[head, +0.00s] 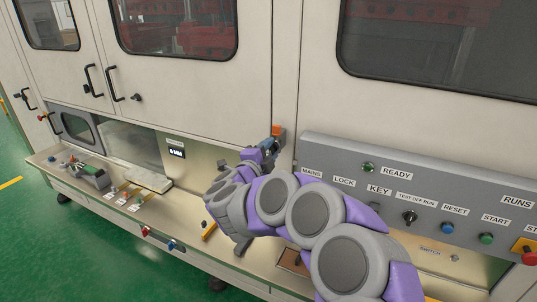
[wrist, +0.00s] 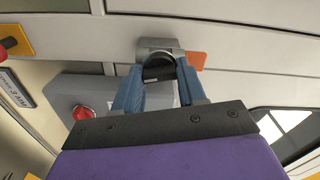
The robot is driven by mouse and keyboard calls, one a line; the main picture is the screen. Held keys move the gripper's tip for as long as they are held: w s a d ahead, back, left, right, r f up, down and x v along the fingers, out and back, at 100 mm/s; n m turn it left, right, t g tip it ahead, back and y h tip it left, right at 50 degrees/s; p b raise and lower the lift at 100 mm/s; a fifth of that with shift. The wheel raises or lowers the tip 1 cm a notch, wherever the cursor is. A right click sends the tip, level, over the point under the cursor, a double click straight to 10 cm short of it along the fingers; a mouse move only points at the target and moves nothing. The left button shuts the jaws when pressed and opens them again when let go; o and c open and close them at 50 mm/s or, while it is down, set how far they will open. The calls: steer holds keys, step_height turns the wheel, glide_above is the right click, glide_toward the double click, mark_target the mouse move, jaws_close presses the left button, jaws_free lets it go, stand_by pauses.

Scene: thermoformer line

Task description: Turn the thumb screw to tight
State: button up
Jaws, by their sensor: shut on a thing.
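My gripper (wrist: 158,75) has its blue fingers on either side of a dark rounded piece, which I take to be the thumb screw (wrist: 158,69). A grey curved housing (wrist: 157,45) stands around its far side, on the pale machine front. The fingers hide the sides of the screw, and no tight mark or pointer is readable. In the head view my gripper (head: 266,149) is at the machine front, just left of the grey control panel (head: 400,203), next to an orange tab (head: 278,130). My arm hides the screw there.
The orange tab also shows beside the housing in the wrist view (wrist: 196,60). A red round lamp or button (wrist: 82,113) is near the fingers. The panel carries a key switch (head: 410,216) and several buttons. A ledge with small parts (head: 95,180) runs left.

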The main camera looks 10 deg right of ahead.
steer(key=shift+f, duration=0.3)
steer(key=o, duration=1.1)
steer(key=shift+r, duration=0.15)
steer(key=shift+c, duration=0.2)
steer(key=shift+s+a, duration=0.1)
steer(key=p+v, duration=0.2)
steer(key=v, duration=1.5)
steer(key=shift+a, duration=0.15)
